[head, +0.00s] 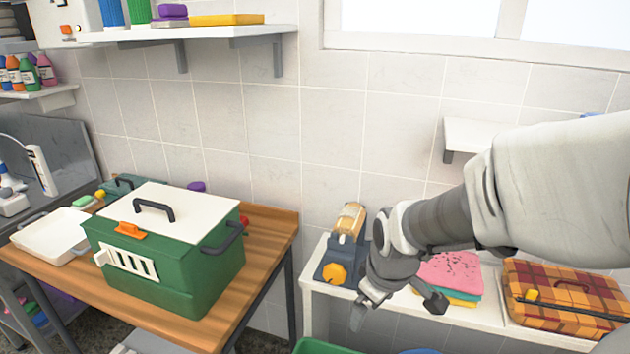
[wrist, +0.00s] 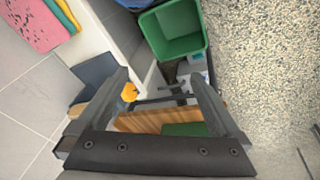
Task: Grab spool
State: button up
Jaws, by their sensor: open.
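A tan, spool-like roll (head: 350,219) sits on a dark blue stand (head: 335,252) with an orange knob (head: 333,273), on the white bench against the wall. I take this roll to be the spool. My gripper (head: 396,306) is open and empty, to the right of the stand and nearer the camera, pointing down. In the wrist view my gripper (wrist: 160,80) shows both fingers spread apart. There the orange knob (wrist: 129,92) shows beside one finger, and the blue stand (wrist: 92,70) is partly hidden behind that finger. The roll shows only in part there (wrist: 77,108).
Folded towels (head: 450,272) and a plaid case (head: 567,298) lie right on the bench. A wooden table (head: 268,235) at left holds a green carrier (head: 165,260) with a white lid. A green bin (wrist: 175,30) stands on the floor. A small white shelf (head: 478,135) juts from the wall.

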jog(key=w+f+n+h+p, duration=0.2)
jog(key=w+f+n+h, duration=0.1)
jog(key=w+f+n, duration=0.25)
jog(key=n+t+h+p, duration=0.3)
jog(key=n+t, duration=0.6)
jog(key=n, duration=1.1)
send_near(344, 231)
jog(key=shift+m, duration=0.25)
jog(key=p+x, duration=0.2)
jog(key=x, duration=0.8)
jog(key=shift+p+x, duration=0.45)
jog(key=shift+x, duration=1.75)
jog(key=shift+f, duration=0.1)
jog(key=shift+c, duration=0.3)
